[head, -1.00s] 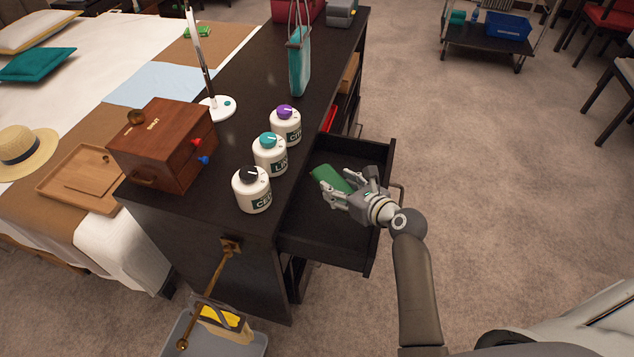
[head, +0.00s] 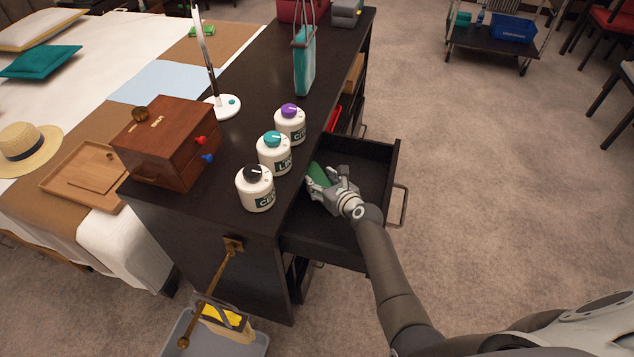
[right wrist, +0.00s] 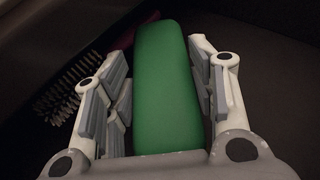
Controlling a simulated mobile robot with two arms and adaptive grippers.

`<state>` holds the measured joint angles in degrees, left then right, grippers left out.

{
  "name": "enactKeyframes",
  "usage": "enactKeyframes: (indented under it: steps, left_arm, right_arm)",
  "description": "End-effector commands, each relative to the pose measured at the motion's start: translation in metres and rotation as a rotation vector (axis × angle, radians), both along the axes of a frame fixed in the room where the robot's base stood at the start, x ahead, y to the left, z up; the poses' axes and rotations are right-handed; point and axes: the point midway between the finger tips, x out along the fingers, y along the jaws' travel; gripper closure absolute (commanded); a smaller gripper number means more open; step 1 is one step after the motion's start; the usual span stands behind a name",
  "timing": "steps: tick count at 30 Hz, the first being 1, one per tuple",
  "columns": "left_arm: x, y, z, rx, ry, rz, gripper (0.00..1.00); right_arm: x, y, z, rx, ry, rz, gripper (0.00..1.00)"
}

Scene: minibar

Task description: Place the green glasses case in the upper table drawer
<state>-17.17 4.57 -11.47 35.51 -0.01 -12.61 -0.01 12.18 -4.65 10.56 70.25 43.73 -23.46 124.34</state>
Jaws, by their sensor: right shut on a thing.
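The green glasses case (head: 319,173) is held in my right gripper (head: 317,186), over the open upper drawer (head: 371,180) at its table side. In the right wrist view the case (right wrist: 164,85) lies lengthwise between the two fingers (right wrist: 162,98). In the head view the gripper hides part of the case. I cannot tell whether the case touches the drawer floor. My left gripper is not in view.
White bottles with black (head: 255,189), teal (head: 273,154) and purple (head: 290,125) tops stand near the table edge beside the drawer. A dark bristled brush (right wrist: 75,88) shows in the wrist view. Carpet right of the drawer is clear.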

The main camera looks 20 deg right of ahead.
Motion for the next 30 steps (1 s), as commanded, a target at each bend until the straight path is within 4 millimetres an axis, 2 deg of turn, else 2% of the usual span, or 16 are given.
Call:
enactKeyframes:
  steps: [10, 24, 25, 29, 30]
  left_arm:
    - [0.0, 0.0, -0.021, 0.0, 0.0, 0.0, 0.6]
    - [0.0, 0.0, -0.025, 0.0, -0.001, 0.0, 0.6]
    - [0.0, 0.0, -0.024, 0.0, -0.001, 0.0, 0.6]
    - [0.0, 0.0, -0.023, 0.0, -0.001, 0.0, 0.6]
    - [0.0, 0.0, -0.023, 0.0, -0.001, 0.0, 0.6]
  right_arm:
    - [0.03, 0.005, -0.023, -0.003, -0.002, 0.001, 0.74]
    - [0.032, 0.006, -0.028, 0.0, -0.001, -0.001, 0.74]
    - [0.032, 0.006, -0.027, 0.0, -0.001, -0.001, 0.45]
    - [0.032, 0.006, -0.027, -0.001, 0.0, -0.001, 0.28]
    - [0.032, 0.006, -0.027, -0.001, 0.0, -0.001, 0.27]
